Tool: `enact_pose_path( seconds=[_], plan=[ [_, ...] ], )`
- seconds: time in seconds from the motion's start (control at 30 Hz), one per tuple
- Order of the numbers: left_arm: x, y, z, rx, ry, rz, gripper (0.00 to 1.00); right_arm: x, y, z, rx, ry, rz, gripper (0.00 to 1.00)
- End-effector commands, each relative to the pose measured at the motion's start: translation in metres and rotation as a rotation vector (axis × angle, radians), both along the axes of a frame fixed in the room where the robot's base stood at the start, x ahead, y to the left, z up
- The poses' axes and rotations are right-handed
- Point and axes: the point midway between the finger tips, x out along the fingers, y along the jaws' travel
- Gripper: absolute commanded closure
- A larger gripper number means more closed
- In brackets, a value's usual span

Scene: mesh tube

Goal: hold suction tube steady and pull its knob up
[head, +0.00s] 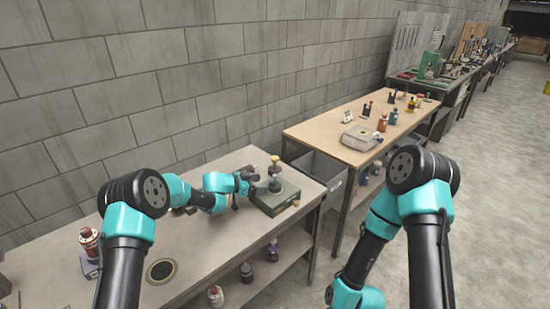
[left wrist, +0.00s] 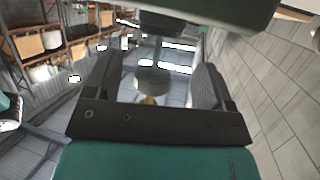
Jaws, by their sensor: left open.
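The suction tube (head: 275,184) stands upright on a dark green box (head: 285,199) at the right end of the near bench. Its tan knob (head: 275,159) is at the top. My left gripper (head: 251,186) is beside the tube, on its left. In the left wrist view my left gripper (left wrist: 155,85) is open, and the grey part of the tube (left wrist: 152,79) shows between its two fingers. Contact cannot be made out. The yellowish knob (left wrist: 149,100) is partly hidden by the gripper's dark bar. My right gripper is out of view.
A red-and-white can (head: 89,241) and a dark round disc (head: 162,271) are on the near bench (head: 215,251). Bottles stand on its lower shelf. A second bench (head: 320,133) with a grey box (head: 361,138) stands beyond. A block wall runs behind.

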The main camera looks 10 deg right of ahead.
Motion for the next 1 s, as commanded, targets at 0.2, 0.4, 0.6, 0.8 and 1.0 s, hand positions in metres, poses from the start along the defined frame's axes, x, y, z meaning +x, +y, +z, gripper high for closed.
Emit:
enact_pose_path(
  seconds=[0.2, 0.4, 0.6, 0.8, 1.0],
  plan=[
    [0.007, -0.024, -0.008, -0.001, -0.001, -0.001, 0.23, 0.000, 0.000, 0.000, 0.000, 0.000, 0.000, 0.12],
    [0.014, -0.044, -0.014, -0.001, -0.001, 0.000, 0.23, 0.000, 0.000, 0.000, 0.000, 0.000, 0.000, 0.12],
    [0.017, -0.055, -0.017, -0.001, -0.001, 0.000, 0.23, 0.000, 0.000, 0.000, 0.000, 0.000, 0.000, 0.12],
    [0.018, -0.057, -0.018, -0.001, -0.001, 0.000, 0.23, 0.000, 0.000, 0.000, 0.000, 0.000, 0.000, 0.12],
    [0.018, -0.056, -0.018, -0.001, -0.001, 0.000, 0.30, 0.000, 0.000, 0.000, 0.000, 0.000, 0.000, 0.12]
  ],
)
